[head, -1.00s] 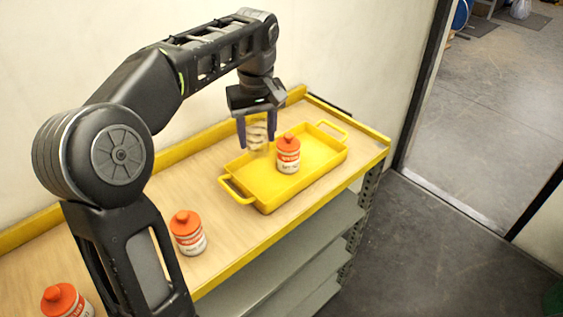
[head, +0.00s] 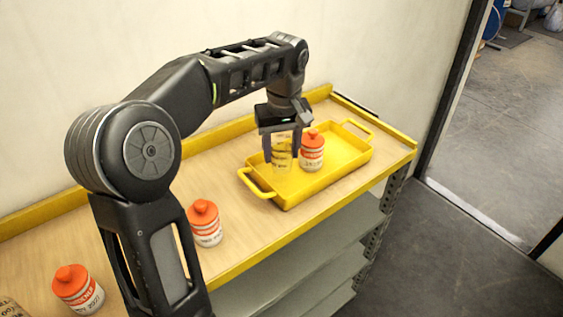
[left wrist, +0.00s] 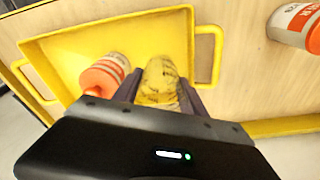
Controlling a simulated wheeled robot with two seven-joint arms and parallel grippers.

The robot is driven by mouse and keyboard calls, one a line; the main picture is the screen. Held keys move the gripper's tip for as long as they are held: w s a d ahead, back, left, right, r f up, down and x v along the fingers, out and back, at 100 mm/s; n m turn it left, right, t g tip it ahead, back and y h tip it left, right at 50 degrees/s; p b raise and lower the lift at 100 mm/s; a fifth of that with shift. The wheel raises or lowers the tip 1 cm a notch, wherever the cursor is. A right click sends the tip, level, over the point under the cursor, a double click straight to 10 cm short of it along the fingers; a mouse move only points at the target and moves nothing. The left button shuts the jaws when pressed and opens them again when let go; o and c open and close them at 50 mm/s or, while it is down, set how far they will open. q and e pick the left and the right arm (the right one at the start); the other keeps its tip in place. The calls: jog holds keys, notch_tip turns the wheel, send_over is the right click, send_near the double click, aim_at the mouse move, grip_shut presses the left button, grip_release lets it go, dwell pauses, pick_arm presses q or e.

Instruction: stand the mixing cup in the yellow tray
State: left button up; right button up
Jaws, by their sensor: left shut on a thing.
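The mixing cup (head: 282,160) is clear with dark markings, and the yellow shows through it. My left gripper (head: 282,152) is shut around it and holds it upright within the left part of the yellow tray (head: 345,167). I cannot tell whether its base touches the tray floor. In the left wrist view the cup (left wrist: 160,82) sits between the fingers over the yellow tray (left wrist: 105,28). My right gripper is not in view.
An orange-lidded can (head: 312,152) stands in the tray close beside the cup, on its right. More such cans (head: 205,224) (head: 78,290) stand on the wooden shelf top (head: 245,232). A wall runs behind. The tray's right end is clear.

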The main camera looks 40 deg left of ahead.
aim_at(282, 141)
pick_arm(q)
notch_tip(282, 141, down, 3)
jog(key=shift+r, duration=0.1)
jog(key=shift+f, duration=0.45)
jog(key=shift+f, duration=0.1)
jog(key=o, duration=1.3)
jog(key=r, duration=0.7)
jog(key=shift+s+d, duration=0.2)
jog(key=shift+d, duration=0.1)
jog(key=r+p, duration=0.4)
jog(key=r, duration=0.1)
jog(key=shift+s+d+r+p, duration=0.1)
jog(key=shift+s+d+p, duration=0.15)
jog(key=shift+p, duration=0.1)
